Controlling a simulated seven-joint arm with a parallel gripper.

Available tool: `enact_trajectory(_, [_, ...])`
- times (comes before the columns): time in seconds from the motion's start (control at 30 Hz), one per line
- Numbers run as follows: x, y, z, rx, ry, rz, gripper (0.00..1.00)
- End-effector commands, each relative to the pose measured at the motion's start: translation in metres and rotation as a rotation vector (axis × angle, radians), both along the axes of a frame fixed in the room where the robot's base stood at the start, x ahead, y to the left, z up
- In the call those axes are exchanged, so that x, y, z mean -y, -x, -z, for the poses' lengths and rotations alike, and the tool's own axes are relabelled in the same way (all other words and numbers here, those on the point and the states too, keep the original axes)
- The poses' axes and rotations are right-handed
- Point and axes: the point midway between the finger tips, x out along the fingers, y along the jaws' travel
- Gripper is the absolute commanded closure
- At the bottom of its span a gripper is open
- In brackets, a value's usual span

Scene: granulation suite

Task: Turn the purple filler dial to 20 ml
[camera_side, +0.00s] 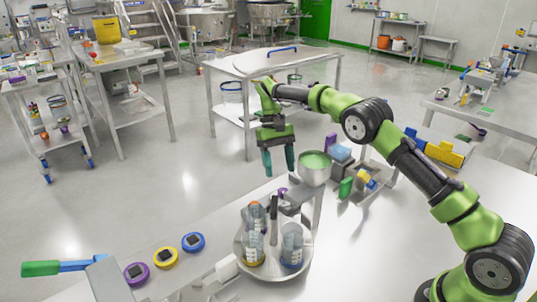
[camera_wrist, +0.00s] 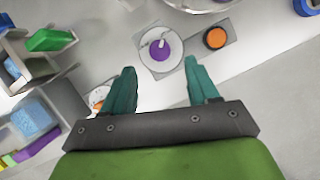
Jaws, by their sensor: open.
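The purple filler dial (camera_wrist: 161,49) shows near the top middle of the wrist view. It is a purple knob with a pale pointer on a round white scale, set on a grey plate. The scale's numbers are too small to read. In the side view a small purple knob (camera_side: 282,192), probably the same dial, shows below my gripper. My gripper (camera_side: 278,163) is open and empty, with its teal fingers pointing down above the bench. In the wrist view the gripper's fingertips (camera_wrist: 159,68) are spread, with the dial between and beyond them; nothing is gripped.
An orange button (camera_wrist: 216,38) sits right of the dial. A steel bowl with green contents (camera_side: 314,166) and a holder with coloured blocks (camera_side: 365,180) stand close on the right. A round tray (camera_side: 240,262) with several bottles is in front. Purple, yellow and blue rings lie at front left.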

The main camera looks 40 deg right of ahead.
Motion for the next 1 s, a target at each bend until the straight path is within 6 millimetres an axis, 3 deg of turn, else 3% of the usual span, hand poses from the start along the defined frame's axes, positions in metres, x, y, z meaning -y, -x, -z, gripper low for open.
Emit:
enact_trajectory(0.2, [0.002, -0.006, -0.014, 0.0, 0.001, 0.001, 0.41])
enact_trajectory(0.67, [0.002, -0.006, -0.02, 0.004, 0.0, 0.001, 0.41])
enact_trajectory(0.77, [0.004, -0.003, -0.035, 0.031, 0.0, -0.003, 0.41])
enact_trajectory(1.0, [0.005, 0.031, -0.109, 0.187, -0.002, -0.022, 0.41])
